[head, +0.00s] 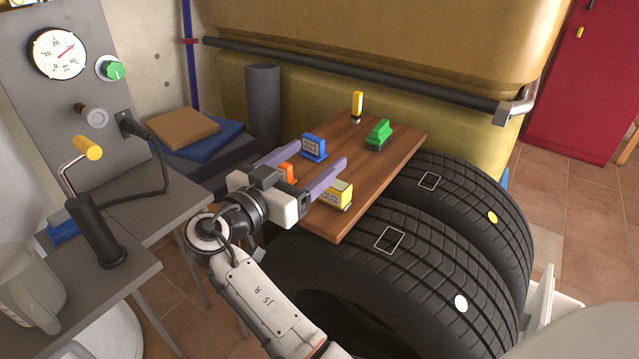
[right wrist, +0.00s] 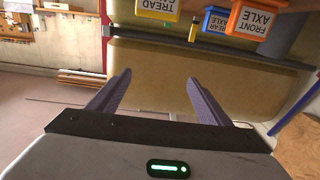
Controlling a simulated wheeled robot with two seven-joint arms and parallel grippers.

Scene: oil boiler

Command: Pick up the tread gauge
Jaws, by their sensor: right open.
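The tread gauge (head: 336,195) looks like the yellow block with a white label near the front edge of the wooden board. Its label, partly cut off, reads "TREAD" upside down at the top of the right wrist view (right wrist: 157,8). My right gripper (head: 321,152) is open, its two purple fingers apart and nothing held between them. In the head view its right finger passes just above and left of the yellow block. The fingers also show in the right wrist view (right wrist: 158,80), apart from the gauge. My left gripper is not in view.
A blue labelled block (head: 313,147), an orange block (head: 286,173), a green block (head: 378,133) and a yellow-black stick (head: 357,105) share the wooden board (head: 400,150). Two tyres (head: 430,270) stand at the right. A grey bench with a gauge panel (head: 100,30) is left.

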